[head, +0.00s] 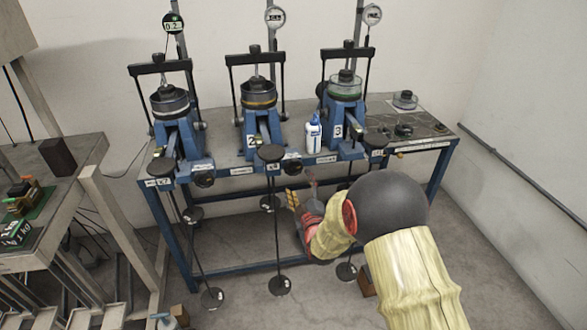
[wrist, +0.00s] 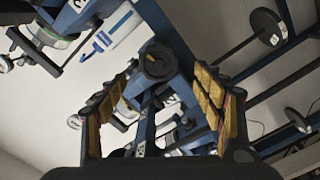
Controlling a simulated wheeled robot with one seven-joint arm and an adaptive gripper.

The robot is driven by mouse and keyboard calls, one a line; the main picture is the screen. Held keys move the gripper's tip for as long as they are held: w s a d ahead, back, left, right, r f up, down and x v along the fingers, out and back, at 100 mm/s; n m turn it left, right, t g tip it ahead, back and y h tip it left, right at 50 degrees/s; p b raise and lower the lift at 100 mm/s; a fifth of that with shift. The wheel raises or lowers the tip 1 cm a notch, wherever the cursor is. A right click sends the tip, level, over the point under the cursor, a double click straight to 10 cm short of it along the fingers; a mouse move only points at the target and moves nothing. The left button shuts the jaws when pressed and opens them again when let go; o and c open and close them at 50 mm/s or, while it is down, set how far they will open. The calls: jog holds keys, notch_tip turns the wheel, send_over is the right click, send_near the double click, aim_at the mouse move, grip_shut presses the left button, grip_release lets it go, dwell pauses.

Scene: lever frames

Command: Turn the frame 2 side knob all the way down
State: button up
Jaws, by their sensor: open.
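Frame 2 (head: 257,95) is the middle of three blue lever frames on the bench and carries a "2" label. Its black side knob (head: 292,166) sits low at the bench's front edge, right of the frame's hanging weight rod. In the wrist view the round black knob (wrist: 158,62) shows face-on, in the gap between the fingertips and seemingly a little beyond them. My gripper (head: 303,193) is open and empty, below and just right of the knob in the head view. Its yellow-padded fingers also show in the wrist view (wrist: 166,72). No contact with the knob is visible.
A blue-and-white bottle (head: 313,133) stands between frame 2 and frame 3 (head: 345,90). Frame 1 (head: 170,105) is at the left with its own knob (head: 204,179). Hanging weights (head: 279,285) dangle in front of the bench. A side table (head: 55,160) stands at far left.

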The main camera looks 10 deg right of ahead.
aim_at(294, 168)
jog(key=w, duration=0.9)
jog(key=shift+w+r, duration=0.1)
jog(key=shift+w, duration=0.3)
jog(key=shift+c, duration=0.2)
jog(key=shift+s+r, duration=0.1)
jog(key=shift+r, duration=0.1)
jog(key=c, duration=1.4)
jog(key=shift+c, duration=0.3)
jog(key=shift+r, duration=0.1)
